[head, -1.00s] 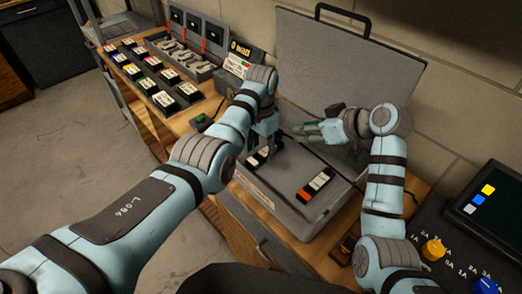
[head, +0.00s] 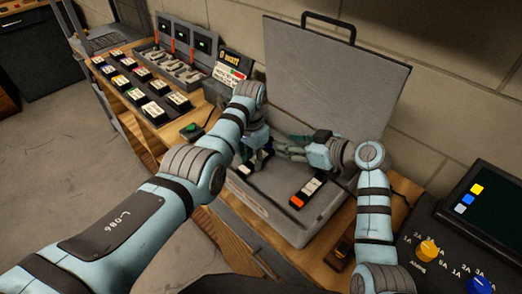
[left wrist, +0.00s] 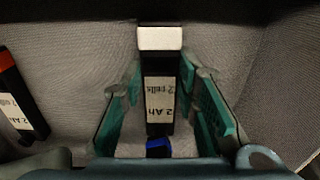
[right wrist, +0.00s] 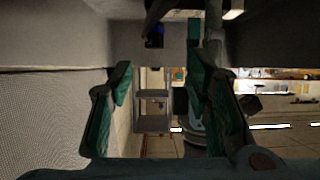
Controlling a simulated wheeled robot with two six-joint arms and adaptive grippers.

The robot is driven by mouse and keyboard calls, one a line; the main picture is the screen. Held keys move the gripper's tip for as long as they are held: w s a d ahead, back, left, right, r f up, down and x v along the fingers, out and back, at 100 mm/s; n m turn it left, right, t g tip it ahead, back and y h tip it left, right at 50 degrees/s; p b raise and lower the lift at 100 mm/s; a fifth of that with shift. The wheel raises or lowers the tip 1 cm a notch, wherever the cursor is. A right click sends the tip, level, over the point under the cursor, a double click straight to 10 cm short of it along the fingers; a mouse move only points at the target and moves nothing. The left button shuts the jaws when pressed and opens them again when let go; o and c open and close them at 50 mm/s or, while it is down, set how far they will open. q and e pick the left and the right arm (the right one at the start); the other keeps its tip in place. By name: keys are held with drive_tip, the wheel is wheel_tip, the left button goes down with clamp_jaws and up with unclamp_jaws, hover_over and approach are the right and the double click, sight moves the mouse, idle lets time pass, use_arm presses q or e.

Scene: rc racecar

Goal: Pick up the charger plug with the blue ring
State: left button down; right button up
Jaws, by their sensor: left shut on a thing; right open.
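My left gripper (head: 257,156) points down into the grey case. In the left wrist view its fingers flank a black battery pack (left wrist: 160,102) with a white end band, and it is shut on that pack. A blue piece (left wrist: 158,147) shows at the pack's near end; I cannot tell whether it is the charger plug's ring. In the right wrist view a dark part with blue (right wrist: 154,40) sits above and between my right fingers, apart from them. My right gripper (head: 280,150) is open and empty, close to the left gripper.
An orange-banded pack (head: 308,188) lies in the open case (head: 278,193). The case lid (head: 330,80) stands behind both arms. A rack of several packs (head: 140,85) is at left, and a control panel (head: 450,255) at right.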

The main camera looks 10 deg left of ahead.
sight(272, 139)
drive_tip(key=shift+y, duration=0.3)
drive_tip(key=x, duration=0.7)
drive_tip(key=shift+w+d+f, duration=0.15)
drive_tip(key=shift+w+f, duration=0.3)
drive_tip(key=shift+w, duration=0.05)
drive_tip(key=c, duration=1)
